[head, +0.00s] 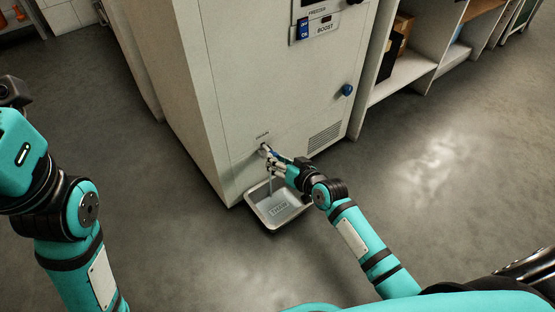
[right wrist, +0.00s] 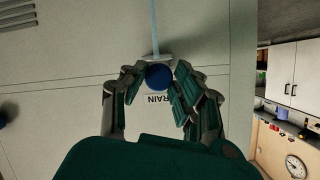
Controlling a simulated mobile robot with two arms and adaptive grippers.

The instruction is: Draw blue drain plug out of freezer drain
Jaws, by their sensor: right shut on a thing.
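The blue drain plug (right wrist: 158,77) sits between the fingers of my right gripper (head: 269,157), which is shut on it. The right wrist view appears upside down. There a pale drain fitting (right wrist: 153,59) shows just beyond the plug, and a thin light-blue stream of water (right wrist: 155,28) runs from it. The drain is low on the freezer's front (head: 290,105). I cannot tell how much gap lies between plug and fitting.
A shallow metal tray (head: 252,205) with water in it stands on the floor below the drain. A blue knob (head: 347,90) and a vent grille (head: 324,137) are on the freezer front. Open shelves (head: 408,75) stand to the right. The surrounding floor is clear.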

